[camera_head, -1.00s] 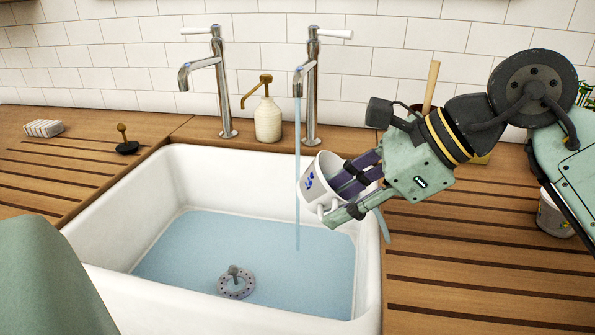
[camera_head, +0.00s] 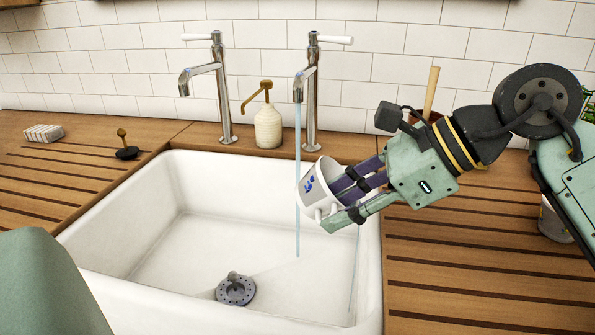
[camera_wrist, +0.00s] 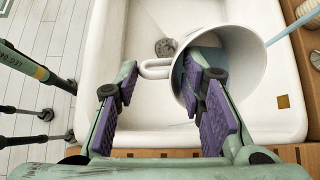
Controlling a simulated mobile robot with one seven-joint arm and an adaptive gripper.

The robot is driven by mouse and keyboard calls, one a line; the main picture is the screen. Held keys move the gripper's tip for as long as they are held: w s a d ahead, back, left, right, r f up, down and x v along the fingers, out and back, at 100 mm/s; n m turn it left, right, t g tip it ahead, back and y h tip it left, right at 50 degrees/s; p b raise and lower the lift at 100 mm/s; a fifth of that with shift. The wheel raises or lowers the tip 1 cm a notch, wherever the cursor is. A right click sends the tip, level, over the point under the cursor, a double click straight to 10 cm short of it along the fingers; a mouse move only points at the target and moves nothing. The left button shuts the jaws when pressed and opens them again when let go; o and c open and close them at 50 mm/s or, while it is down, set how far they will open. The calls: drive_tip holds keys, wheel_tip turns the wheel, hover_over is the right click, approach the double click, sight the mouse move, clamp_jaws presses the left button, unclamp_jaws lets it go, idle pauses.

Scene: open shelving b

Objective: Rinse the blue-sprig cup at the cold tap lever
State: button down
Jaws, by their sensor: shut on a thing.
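The white blue-sprig cup (camera_head: 314,190) is held tilted over the right side of the sink. My gripper (camera_head: 345,198) is shut on its wall, with finger pads inside the mouth in the wrist view; the handle (camera_wrist: 154,68) sticks out to the left there. Bluish water seems to lie in the cup. The right tap (camera_head: 312,95) is running, its white lever (camera_head: 335,40) pointing right. Its stream (camera_head: 297,150) falls at the cup's left edge; whether it enters the mouth is unclear. The left tap (camera_head: 222,95) shows no stream.
The white sink (camera_head: 185,225) looks empty around its drain strainer (camera_head: 235,290). A soap dispenser (camera_head: 267,125) stands between the taps. A black stopper (camera_head: 126,150) and a soap bar (camera_head: 43,133) are on the left counter. Another cup (camera_head: 553,222) is partly hidden behind my arm at right.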

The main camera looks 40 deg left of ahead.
drive_tip(key=n+t+h, duration=0.1)
drive_tip(key=t+h, duration=0.1)
drive_tip(key=t, duration=0.1)
drive_tip(key=shift+s+t, duration=0.1)
drive_tip(key=shift+t, duration=0.2)
drive_tip(key=n+t+h, duration=0.1)
drive_tip(key=t, duration=0.2)
idle(1.2)
